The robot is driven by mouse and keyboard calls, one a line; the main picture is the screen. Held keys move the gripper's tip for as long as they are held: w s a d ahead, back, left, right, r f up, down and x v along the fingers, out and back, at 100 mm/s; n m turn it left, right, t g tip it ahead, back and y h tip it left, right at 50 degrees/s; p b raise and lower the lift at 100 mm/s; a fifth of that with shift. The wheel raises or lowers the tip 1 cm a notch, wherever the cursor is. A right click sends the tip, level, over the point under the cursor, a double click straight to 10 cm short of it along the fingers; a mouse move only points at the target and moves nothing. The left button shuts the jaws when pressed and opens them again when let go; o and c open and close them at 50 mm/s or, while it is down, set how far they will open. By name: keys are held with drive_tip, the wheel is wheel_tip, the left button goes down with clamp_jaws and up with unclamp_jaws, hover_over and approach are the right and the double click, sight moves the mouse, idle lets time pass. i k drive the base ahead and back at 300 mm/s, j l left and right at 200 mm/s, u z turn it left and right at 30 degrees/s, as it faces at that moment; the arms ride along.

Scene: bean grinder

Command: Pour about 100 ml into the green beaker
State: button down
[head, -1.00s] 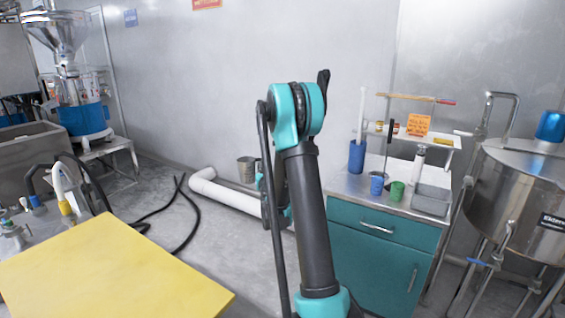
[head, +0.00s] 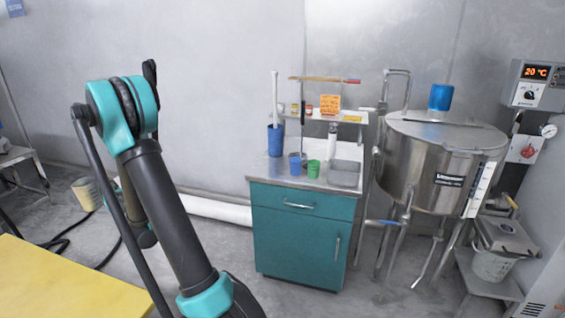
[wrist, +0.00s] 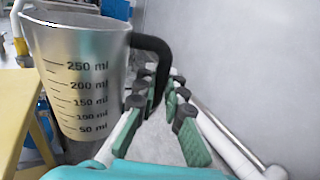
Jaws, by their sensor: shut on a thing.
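The green beaker (head: 314,168) stands on the steel top of the teal cabinet, right of a small blue beaker (head: 295,160). In the wrist view my gripper (wrist: 160,105) is shut on the black handle of a metal measuring jug (wrist: 82,75), marked from 50 to 250 ml. The jug also shows in the head view (head: 86,193), at the left, well away from the green beaker. It looks roughly upright. What it holds cannot be seen. In the head view my arm hides the gripper.
The teal cabinet (head: 300,240) also carries a tall blue container (head: 275,142), a grey tray (head: 345,175) and a small shelf. A steel tank (head: 430,165) stands right of it. A yellow table (head: 60,285) is at the front left. A white pipe (head: 220,211) runs along the wall.

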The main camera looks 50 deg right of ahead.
sight(314, 169)
drive_tip(key=k+l+u, duration=0.15)
drive_tip(key=l+u, duration=0.15)
drive_tip(key=l, duration=0.15)
drive_tip(key=k+l+u, duration=0.3)
drive_tip(key=l, duration=0.15)
drive_tip(key=k+l+u, duration=0.1)
drive_tip(key=l+u, duration=0.25)
drive_tip(key=k+l+u, duration=0.1)
drive_tip(key=k+l, duration=0.45)
drive_tip(key=l, duration=0.2)
drive_tip(key=k+l, duration=0.6)
drive_tip(key=l, duration=0.15)
drive_tip(key=u, duration=0.05)
